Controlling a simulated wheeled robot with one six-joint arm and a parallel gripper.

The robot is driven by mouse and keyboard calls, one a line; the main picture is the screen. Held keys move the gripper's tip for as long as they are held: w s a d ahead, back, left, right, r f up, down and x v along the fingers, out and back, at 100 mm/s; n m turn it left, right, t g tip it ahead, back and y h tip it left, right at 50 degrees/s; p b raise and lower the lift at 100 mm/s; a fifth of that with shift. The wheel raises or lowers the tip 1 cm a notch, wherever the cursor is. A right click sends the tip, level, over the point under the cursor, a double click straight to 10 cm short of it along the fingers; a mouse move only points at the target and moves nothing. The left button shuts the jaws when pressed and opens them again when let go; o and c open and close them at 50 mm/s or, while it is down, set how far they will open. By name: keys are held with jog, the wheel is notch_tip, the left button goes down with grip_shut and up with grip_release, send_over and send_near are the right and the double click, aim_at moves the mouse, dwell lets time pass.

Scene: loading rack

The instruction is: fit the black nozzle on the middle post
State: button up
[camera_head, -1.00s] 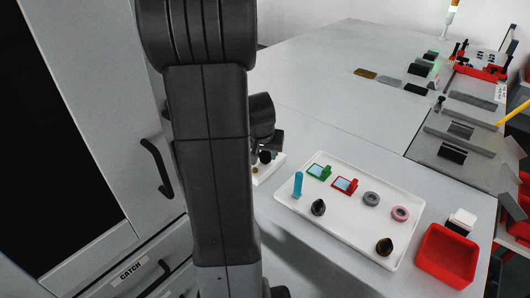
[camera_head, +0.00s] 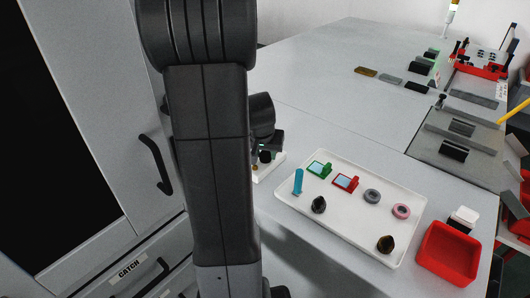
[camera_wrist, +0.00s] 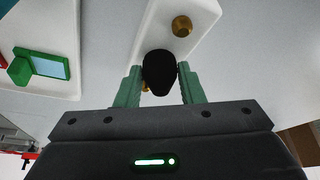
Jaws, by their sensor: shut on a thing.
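My gripper (camera_wrist: 160,78) has two green fingers shut on the black nozzle (camera_wrist: 159,67), one finger on each side, in the wrist view. A white post base (camera_wrist: 205,10) lies beyond it. One brass post (camera_wrist: 182,26) stands clear of the nozzle on the base. A second brass post (camera_wrist: 146,87) shows only in part beside the nozzle's lower left edge. The nozzle hides part of the base, so I cannot tell whether it touches a post. In the head view, the nozzle (camera_head: 265,156) is small above the base (camera_head: 268,172), and my arm covers much of that area.
A white tray (camera_head: 335,222) right of the base holds a blue peg (camera_head: 298,181), green and red parts, two rings and two dark nozzles (camera_head: 318,205). A red bin (camera_head: 449,253) stands at its right. A cabinet with handles is at left.

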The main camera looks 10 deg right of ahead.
jog(key=o, duration=1)
jog(key=shift+o, duration=0.2)
jog(key=v, duration=1.3)
jog(key=shift+r, duration=0.35)
jog(key=shift+s, duration=0.15)
jog(key=x, duration=1.3)
jog(key=shift+f, duration=0.35)
jog(key=shift+r, duration=0.1)
